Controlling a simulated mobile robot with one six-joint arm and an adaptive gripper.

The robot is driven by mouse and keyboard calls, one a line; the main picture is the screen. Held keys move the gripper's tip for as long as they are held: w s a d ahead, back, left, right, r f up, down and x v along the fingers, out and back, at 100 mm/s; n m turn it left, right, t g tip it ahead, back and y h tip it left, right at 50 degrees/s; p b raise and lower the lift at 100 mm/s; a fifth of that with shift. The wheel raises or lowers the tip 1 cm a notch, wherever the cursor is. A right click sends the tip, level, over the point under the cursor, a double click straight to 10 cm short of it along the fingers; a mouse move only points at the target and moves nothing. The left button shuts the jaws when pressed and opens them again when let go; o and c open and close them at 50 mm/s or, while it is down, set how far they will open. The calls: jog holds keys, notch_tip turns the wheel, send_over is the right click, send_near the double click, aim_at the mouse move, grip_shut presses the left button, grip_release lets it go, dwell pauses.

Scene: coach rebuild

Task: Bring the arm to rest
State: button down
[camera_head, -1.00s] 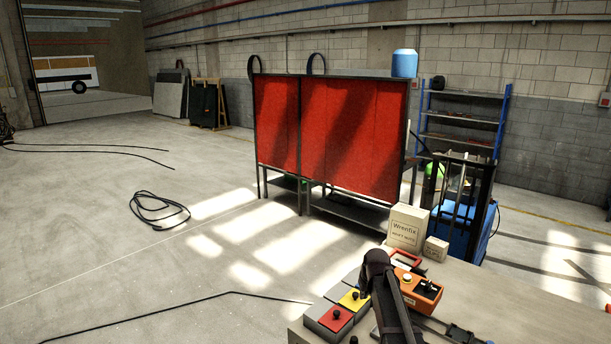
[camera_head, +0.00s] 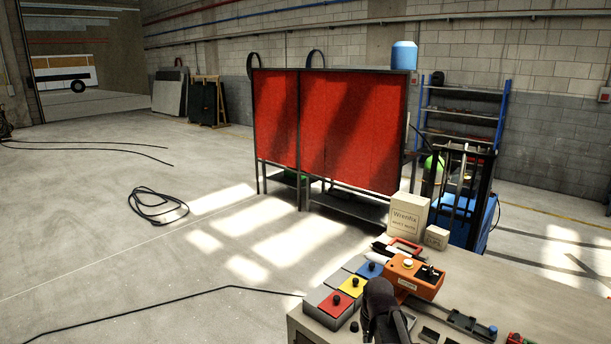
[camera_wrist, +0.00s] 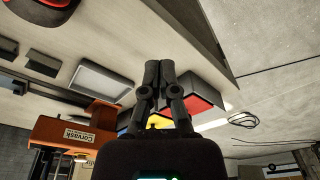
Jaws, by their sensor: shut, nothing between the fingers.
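My gripper (camera_wrist: 160,68) is shut and empty; its two fingers are together in the wrist view, over the workbench. In the head view a dark part of my arm (camera_head: 384,312) shows at the bottom, in front of the bench, and the fingertips cannot be made out there. The bench top (camera_head: 480,279) is pale. A row of red (camera_head: 335,304), yellow (camera_head: 352,286) and blue (camera_head: 369,270) blocks with black knobs lies on its left side. The red block (camera_wrist: 200,104) also shows beside the fingers in the wrist view.
An orange device (camera_head: 415,277) stands behind my arm; it shows in the wrist view (camera_wrist: 62,133). Cartons (camera_head: 407,215) stand at the bench's back. Red screens (camera_head: 350,130) stand beyond. Cables (camera_head: 157,206) lie on the otherwise open floor to the left.

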jog(key=s+f+g+b, duration=0.1)
jog(key=s+f, duration=0.3)
jog(key=s, duration=0.6)
jog(key=shift+s+m+g+b, duration=0.3)
jog(key=shift+s+m+b, duration=0.1)
jog(key=shift+b, duration=0.5)
jog(key=shift+a, duration=0.1)
